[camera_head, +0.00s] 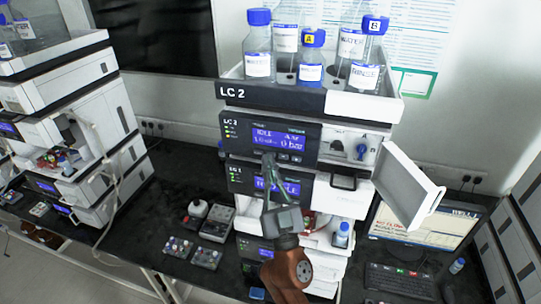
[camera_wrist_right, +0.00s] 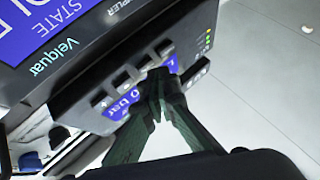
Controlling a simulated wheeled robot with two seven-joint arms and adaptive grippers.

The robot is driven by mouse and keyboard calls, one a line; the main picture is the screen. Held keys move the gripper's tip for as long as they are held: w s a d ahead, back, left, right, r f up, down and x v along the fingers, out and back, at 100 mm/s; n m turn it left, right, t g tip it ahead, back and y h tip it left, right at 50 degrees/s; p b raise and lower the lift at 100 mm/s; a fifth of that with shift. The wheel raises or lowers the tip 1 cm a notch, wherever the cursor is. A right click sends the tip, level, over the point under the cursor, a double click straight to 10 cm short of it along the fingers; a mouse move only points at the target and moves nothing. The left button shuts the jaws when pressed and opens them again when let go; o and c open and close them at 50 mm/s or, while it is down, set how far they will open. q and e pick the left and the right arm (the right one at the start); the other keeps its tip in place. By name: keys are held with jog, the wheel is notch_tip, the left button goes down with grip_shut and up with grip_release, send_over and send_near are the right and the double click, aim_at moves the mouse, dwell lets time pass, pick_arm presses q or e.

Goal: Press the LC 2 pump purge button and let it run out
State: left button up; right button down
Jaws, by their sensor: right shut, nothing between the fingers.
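The LC 2 stack carries a pump module (camera_head: 230,132) with a lit blue display (camera_head: 280,138) that shows a bar reading. A row of small dark buttons (camera_head: 290,158) lies under the display; the row also shows, upside down, in the wrist view (camera_wrist_right: 121,77). My right gripper (camera_head: 268,158) is shut and empty, its fingertips at the left part of this row. In the wrist view its fingertips (camera_wrist_right: 160,76) overlap the panel and hide part of the display and buttons. I cannot tell whether they touch a button. My left gripper is not in view.
Bottles with blue caps (camera_head: 258,45) stand in the tray on top. A white door (camera_head: 405,185) hangs open at the right of the stack. A second stack (camera_head: 75,110) stands at the left. A monitor (camera_head: 425,228) and keyboard (camera_head: 400,282) are at the right.

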jog(key=shift+w+d, duration=0.15)
jog(key=shift+w, duration=0.25)
dwell(0.5)
dwell(0.3)
jog(key=shift+s+a, duration=0.25)
jog(key=shift+s, duration=0.55)
jog(key=s, duration=0.1)
jog(key=s+a, duration=0.1)
jog(key=s, duration=0.2)
jog(key=shift+s+a+f+b, duration=0.1)
jog(key=shift+s+a+b, duration=0.2)
jog(key=shift+s+b, duration=0.1)
